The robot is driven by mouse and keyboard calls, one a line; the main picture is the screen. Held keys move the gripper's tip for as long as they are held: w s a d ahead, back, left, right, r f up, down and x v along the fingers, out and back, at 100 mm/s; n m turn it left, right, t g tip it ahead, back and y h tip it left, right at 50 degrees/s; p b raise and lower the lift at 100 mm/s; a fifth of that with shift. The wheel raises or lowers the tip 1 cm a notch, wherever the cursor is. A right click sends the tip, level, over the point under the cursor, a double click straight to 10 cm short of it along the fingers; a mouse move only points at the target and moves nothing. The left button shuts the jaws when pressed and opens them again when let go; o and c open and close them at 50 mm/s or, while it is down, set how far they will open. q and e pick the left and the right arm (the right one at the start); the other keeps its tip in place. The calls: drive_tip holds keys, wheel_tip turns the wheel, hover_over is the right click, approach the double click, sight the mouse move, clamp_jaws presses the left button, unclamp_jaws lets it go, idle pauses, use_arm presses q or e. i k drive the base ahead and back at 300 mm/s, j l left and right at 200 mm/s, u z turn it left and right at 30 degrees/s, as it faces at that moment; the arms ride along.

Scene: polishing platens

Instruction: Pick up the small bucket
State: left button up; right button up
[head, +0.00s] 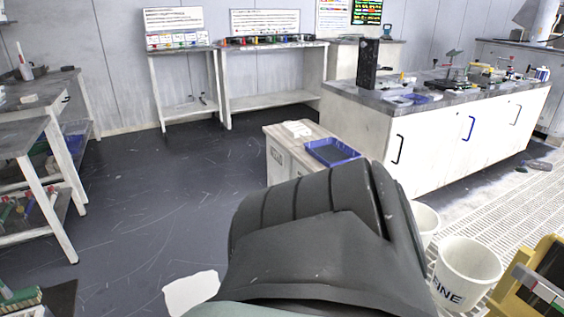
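A white bucket (465,277) with dark lettering that reads "INE" stands at the lower right in the head view. I cannot tell which of the two is the smaller. Neither of my grippers shows in this view.
A white cabinet bench (430,150) with tools on top stands at the right. A low cabinet (284,163) with a blue tray (331,151) is ahead. Worktables (22,136) line the left. A yellow object (528,290) is beside the buckets. The dark floor at left-centre is mostly clear.

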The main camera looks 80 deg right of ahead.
sight(465, 269)
drive_tip(key=j+z, duration=0.2)
drive_tip(key=z, duration=3.4)
drive_tip(key=k+l+z, duration=0.15)
drive_tip(key=k, duration=0.3)
drive_tip(key=i+z, duration=0.15)
drive_tip(key=z, duration=1.15)
drive_tip(key=j+z, duration=0.45)
drive_tip(key=k+j+z, duration=0.15)
drive_tip(key=j+z, duration=0.3)
drive_tip(key=j, duration=0.15)
drive_tip(key=k+j+z, duration=0.1)
drive_tip(key=j, duration=0.25)
drive_tip(key=k+j+z, duration=0.15)
drive_tip(key=j, duration=0.25)
drive_tip(key=k+j+z, duration=0.1)
drive_tip(key=j, duration=0.25)
drive_tip(key=k+j, duration=0.1)
drive_tip(key=j, duration=0.25)
drive_tip(key=k+j, duration=0.1)
drive_tip(key=j, duration=0.25)
drive_tip(key=k+j+z, duration=0.1)
drive_tip(key=j, duration=0.25)
